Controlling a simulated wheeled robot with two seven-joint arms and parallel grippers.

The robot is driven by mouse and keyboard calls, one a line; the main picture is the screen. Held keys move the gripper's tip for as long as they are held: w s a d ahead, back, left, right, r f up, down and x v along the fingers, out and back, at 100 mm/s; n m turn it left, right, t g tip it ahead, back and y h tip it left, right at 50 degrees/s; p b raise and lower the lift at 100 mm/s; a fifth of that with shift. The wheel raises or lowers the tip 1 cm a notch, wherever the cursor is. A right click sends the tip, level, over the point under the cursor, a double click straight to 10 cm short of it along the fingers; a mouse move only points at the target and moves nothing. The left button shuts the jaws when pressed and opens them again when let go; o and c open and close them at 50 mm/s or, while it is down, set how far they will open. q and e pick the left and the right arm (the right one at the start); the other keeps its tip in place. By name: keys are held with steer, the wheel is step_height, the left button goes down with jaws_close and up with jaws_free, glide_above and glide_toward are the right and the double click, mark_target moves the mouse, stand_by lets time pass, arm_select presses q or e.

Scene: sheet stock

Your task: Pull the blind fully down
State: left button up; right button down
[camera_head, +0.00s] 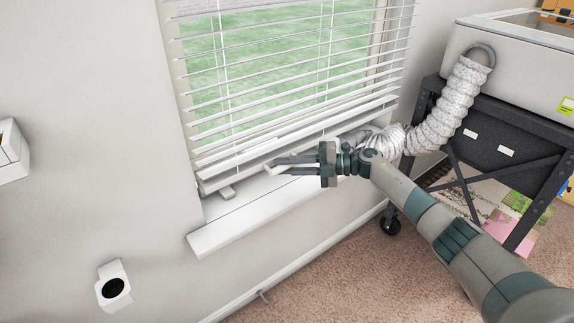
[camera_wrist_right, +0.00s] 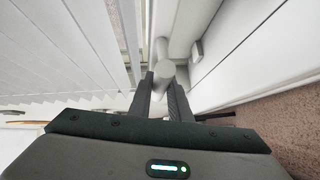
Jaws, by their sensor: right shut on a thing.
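The white slatted blind (camera_head: 290,85) hangs over most of the window, its slats tilted with gaps between them. Its lower slats sit close above the white sill (camera_head: 235,222). My right gripper (camera_head: 274,165) is in front of the blind's lower edge, with its fingers pointing left. In the right wrist view, the fingers (camera_wrist_right: 163,88) are closed around a pale round rod or handle (camera_wrist_right: 166,70), with the slats (camera_wrist_right: 60,50) to the left. How the rod joins the blind is partly hidden by the gripper. My left gripper is not in view.
A dark wheeled cart (camera_head: 490,135) carrying a white machine (camera_head: 515,60) stands to the right. A ribbed white hose (camera_head: 440,115) runs from it toward the window behind my right wrist. A white wall fixture (camera_head: 114,285) is at lower left. Carpet is clear below the sill.

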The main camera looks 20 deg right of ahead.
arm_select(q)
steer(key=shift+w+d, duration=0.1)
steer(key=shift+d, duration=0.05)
arm_select(e)
steer(key=shift+s+f, duration=0.15)
steer(key=shift+f, duration=0.3)
steer(key=c, duration=1.6)
jaws_free()
steer(key=shift+c, duration=0.2)
steer(key=shift+r, duration=0.1)
steer(key=shift+r, duration=0.1)
steer(key=shift+d, duration=0.25)
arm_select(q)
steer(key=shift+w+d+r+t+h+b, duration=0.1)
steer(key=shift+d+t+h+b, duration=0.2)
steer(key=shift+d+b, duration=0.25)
arm_select(e)
steer(key=v, duration=1.7)
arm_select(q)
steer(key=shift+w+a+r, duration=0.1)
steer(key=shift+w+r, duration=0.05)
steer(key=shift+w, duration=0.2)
arm_select(e)
steer(key=shift+a, duration=0.15)
